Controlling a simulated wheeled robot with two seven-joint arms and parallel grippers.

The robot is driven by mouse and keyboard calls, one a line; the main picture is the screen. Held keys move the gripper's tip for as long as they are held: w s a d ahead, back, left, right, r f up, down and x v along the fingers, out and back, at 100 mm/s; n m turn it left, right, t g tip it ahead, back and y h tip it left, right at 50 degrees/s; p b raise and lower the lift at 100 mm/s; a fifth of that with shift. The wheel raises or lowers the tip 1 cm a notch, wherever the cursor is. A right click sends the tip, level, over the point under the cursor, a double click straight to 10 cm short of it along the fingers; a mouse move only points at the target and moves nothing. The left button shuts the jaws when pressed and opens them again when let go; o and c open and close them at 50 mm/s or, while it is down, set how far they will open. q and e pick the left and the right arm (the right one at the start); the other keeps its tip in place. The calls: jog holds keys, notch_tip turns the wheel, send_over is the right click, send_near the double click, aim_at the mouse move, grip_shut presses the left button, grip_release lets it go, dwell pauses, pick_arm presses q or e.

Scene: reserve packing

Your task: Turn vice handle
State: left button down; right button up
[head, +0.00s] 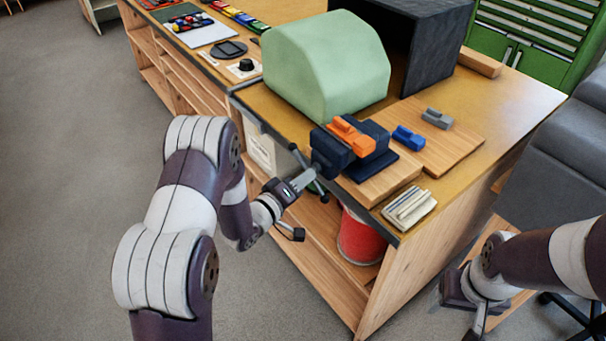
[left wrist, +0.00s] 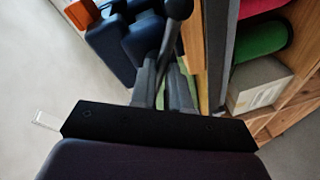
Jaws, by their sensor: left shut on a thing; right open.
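The dark blue vice (head: 328,153) is fixed on a wooden board at the front edge of the bench, with an orange block (head: 351,136) at its jaws. The vice handle (head: 300,158) is a dark bar in front of the vice, slanted in the head view. My left gripper (head: 306,179) is shut on this handle. In the left wrist view the handle's round end (left wrist: 179,8) shows beyond the fingertips (left wrist: 163,75), with the blue vice (left wrist: 112,46) at upper left. My right gripper (head: 462,305) is open and empty, low at the right, away from the bench.
Blue (head: 408,137) and grey (head: 437,118) blocks lie on a board behind the vice. A green rounded cover (head: 325,65) stands behind at left. A red bucket (head: 358,240) is on the shelf below. A grey chair (head: 565,150) is at right. Floor at left is clear.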

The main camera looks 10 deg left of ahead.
pick_arm(q)
jog(key=n+p, duration=0.1)
jog(key=n, duration=0.1)
jog(key=n+g+p, duration=0.1)
jog(key=n+p, duration=0.1)
jog(key=shift+a+r+h, duration=0.1)
jog(key=shift+r+h, duration=0.2)
jog(key=shift+r, duration=0.05)
jog(key=shift+p, duration=0.35)
jog(key=shift+w, duration=0.1)
jog(key=c, duration=1.2)
grip_release()
jog(key=shift+o, duration=0.3)
jog(key=shift+w+f+g, duration=0.15)
jog(key=shift+g, duration=0.15)
jog(key=b+v, duration=0.1)
jog(key=v, duration=1.1)
jog(key=shift+s+b, duration=0.25)
jog(key=shift+b, duration=0.1)
